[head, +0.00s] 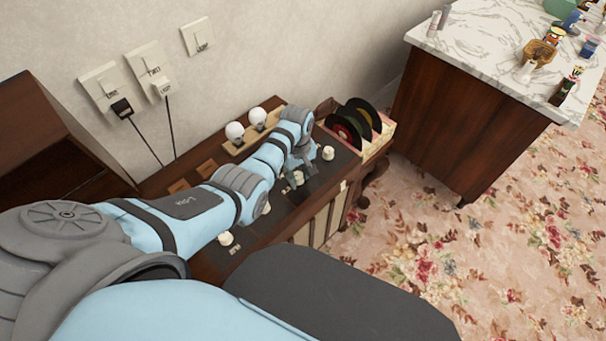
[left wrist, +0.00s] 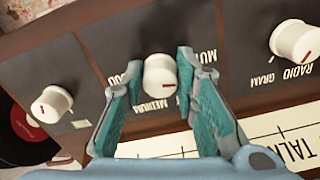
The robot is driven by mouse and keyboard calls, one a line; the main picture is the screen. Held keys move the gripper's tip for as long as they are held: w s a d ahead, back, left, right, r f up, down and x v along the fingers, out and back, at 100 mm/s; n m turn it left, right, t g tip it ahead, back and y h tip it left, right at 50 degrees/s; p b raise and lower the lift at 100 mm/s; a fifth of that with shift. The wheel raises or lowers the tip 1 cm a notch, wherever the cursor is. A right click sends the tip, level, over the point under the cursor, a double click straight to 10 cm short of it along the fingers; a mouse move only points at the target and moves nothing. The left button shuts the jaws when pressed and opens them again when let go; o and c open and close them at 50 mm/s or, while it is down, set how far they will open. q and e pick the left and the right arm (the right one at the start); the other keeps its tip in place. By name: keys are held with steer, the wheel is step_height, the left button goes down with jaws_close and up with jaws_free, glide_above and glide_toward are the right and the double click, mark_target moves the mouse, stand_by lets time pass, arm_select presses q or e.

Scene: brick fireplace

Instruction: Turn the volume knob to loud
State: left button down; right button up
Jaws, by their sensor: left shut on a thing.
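The volume knob (left wrist: 160,76) is a white round knob with a dark red line on its face, on the dark panel of the wooden radio cabinet. In the left wrist view, MEDIUM is printed below it, a partly hidden word ending in OUD to its left, and a word starting with MU to its right. The red line points right. My left gripper (left wrist: 158,82) is shut on this knob, one teal-padded finger on each side. In the head view my left gripper (head: 299,172) reaches down to the panel and partly hides the knob (head: 298,178). My right gripper is out of view.
Two bulbs (head: 247,125) stand behind my left arm. A record rack (head: 379,138) is at the cabinet's right end. A marble-topped counter (head: 478,35) stands farther right.

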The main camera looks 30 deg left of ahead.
arm_select(q)
steer(key=m, duration=0.2)
steer(key=m+p, duration=0.1)
steer(key=shift+a+r+m, duration=0.15)
steer(key=shift+a+m, duration=0.2)
steer(key=shift+m, duration=0.05)
steer(key=m+p, duration=0.1)
steer(key=m, duration=0.2)
steer(key=shift+m, duration=0.3)
steer(key=m, duration=0.3)
steer(key=shift+m+p, duration=0.3)
steer(key=shift+p, duration=0.1)
steer(key=m, duration=0.4)
steer(key=shift+d+m, duration=0.1)
steer(key=shift+m, duration=0.2)
steer(key=m, duration=0.9)
steer(key=shift+d+f+p, duration=0.1)
steer(key=shift+f+p, duration=0.1)
steer(key=shift+p, duration=0.1)
steer(key=m, duration=0.5)
steer(key=shift+s+d+f, duration=0.1)
steer(key=shift+s+m, duration=0.1)
steer(key=shift+m, duration=1.5)
steer(key=shift+f, duration=0.1)
